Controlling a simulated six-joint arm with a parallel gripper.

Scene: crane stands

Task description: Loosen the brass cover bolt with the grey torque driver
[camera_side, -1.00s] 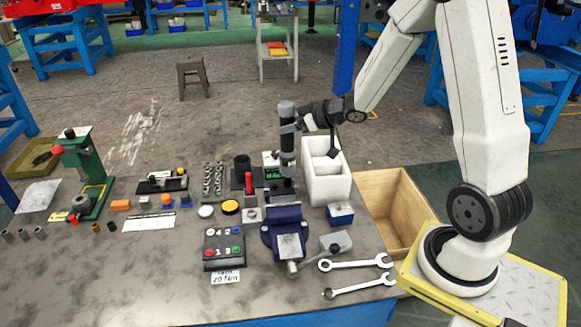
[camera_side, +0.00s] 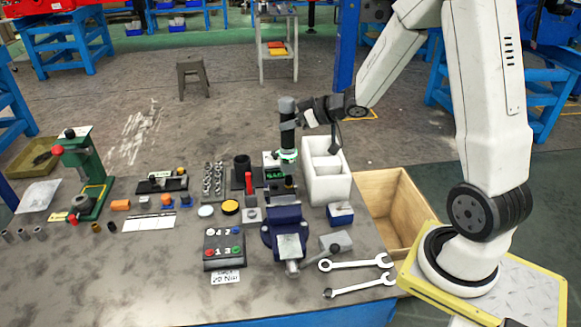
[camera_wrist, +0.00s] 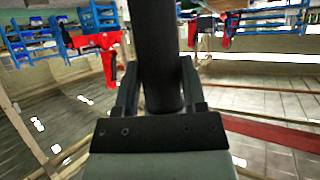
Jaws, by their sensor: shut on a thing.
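My gripper (camera_side: 291,124) is shut on the grey torque driver (camera_side: 287,142), which hangs upright above the bench with a lit green ring near its lower end. In the wrist view, the driver's dark shaft (camera_wrist: 158,50) stands between the two fingers of my gripper (camera_wrist: 160,90). A small dark part with a yellowish tint (camera_side: 289,182) shows behind the blue vise, below the driver and apart from it. I cannot tell for sure whether it is the brass cover bolt.
A blue vise (camera_side: 284,216) stands in front. A white divided bin (camera_side: 327,184) is close on the right, with a wooden box (camera_side: 402,210) beyond. A button box (camera_side: 223,250), sockets (camera_side: 213,182) and two wrenches (camera_side: 357,262) lie around. The bench's front left is clear.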

